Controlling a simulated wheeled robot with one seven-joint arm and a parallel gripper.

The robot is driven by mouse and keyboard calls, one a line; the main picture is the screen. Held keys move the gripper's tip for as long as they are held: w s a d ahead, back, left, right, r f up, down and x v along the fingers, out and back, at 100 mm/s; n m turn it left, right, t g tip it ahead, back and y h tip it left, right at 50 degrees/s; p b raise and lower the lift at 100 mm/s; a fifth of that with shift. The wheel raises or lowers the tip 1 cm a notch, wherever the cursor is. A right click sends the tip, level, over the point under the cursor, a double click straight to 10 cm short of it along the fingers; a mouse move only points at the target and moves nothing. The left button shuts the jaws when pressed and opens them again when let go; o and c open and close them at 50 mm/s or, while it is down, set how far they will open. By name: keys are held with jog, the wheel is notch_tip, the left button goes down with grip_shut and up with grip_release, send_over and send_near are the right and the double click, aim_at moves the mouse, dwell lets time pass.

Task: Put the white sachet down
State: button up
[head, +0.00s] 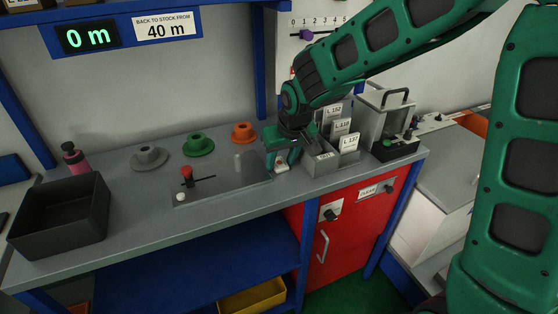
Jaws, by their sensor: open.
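My gripper (283,158) reaches down over the grey workbench (245,204), just left of the grey card box. Its jaws are open. A small whitish item (282,168), which may be the white sachet, shows right below and between the fingers, at the bench top. The fingers hide part of it, and I cannot tell whether they touch it.
The grey box (322,167) with labelled cards stands close right of my gripper, before a clear-sided case (385,118). A plate with a red knob (187,172) lies left. Grey, green and orange spools (243,133) stand behind. A black tray (58,215) is far left.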

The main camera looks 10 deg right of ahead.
jog(key=v, duration=1.2)
jog(key=shift+s+d+r, duration=0.1)
